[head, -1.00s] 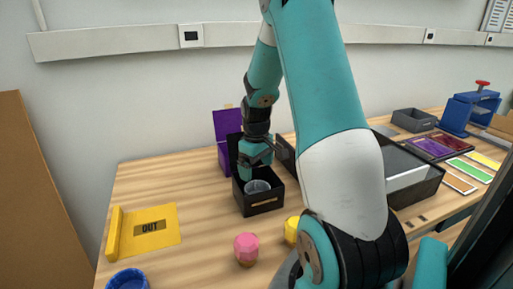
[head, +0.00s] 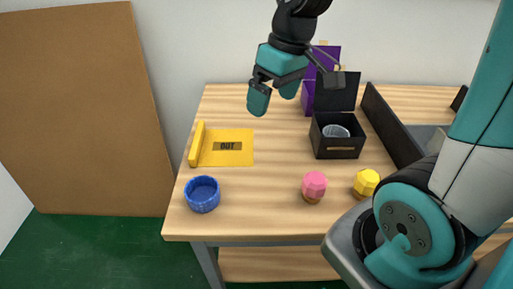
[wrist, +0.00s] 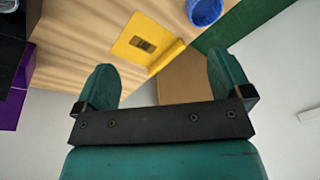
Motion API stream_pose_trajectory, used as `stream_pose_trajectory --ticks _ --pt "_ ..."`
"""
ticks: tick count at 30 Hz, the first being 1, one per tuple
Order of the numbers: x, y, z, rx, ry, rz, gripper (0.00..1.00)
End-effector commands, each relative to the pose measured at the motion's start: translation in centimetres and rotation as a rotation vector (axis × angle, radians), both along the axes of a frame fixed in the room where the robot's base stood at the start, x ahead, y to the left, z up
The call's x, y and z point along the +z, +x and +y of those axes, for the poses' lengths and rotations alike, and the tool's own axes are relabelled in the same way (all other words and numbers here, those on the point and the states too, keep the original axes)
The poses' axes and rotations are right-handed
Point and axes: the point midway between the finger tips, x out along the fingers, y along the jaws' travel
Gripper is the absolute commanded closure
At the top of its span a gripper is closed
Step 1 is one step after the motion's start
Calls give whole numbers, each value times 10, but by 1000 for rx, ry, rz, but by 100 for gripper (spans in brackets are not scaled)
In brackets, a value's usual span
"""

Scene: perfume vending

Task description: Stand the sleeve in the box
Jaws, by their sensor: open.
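The black box (head: 337,149) stands on the table with its lid open behind it. A clear grey round sleeve (head: 336,131) is inside the box, with its rim showing at the opening and its lower part hidden by the walls. It looks upright. My gripper (head: 274,98) is open and empty, up in the air to the left of the box and apart from it. In the wrist view my gripper (wrist: 162,75) has its two teal fingers wide apart with nothing between them.
A yellow OUT mat (head: 240,157) with a raised left edge lies at left. A blue ring-shaped dish (head: 202,195), a pink-topped piece (head: 314,184) and a yellow-topped piece (head: 367,181) stand near the front. A purple box (head: 308,97) stands behind. A brown panel (head: 75,110) is at far left.

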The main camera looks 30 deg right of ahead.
Motion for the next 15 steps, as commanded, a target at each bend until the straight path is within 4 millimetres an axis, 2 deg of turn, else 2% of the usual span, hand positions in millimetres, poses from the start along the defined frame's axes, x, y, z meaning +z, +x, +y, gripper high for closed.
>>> stream_pose_trajectory --ticks 1,3,6,10,15 --pt "6 -25 39 78 34 -10 3" --pt "11 -59 76 155 80 -8 3" --pt "15 -100 109 234 129 4 3" --pt "16 -127 125 282 161 16 3" --pt "16 -131 127 286 165 20 3"
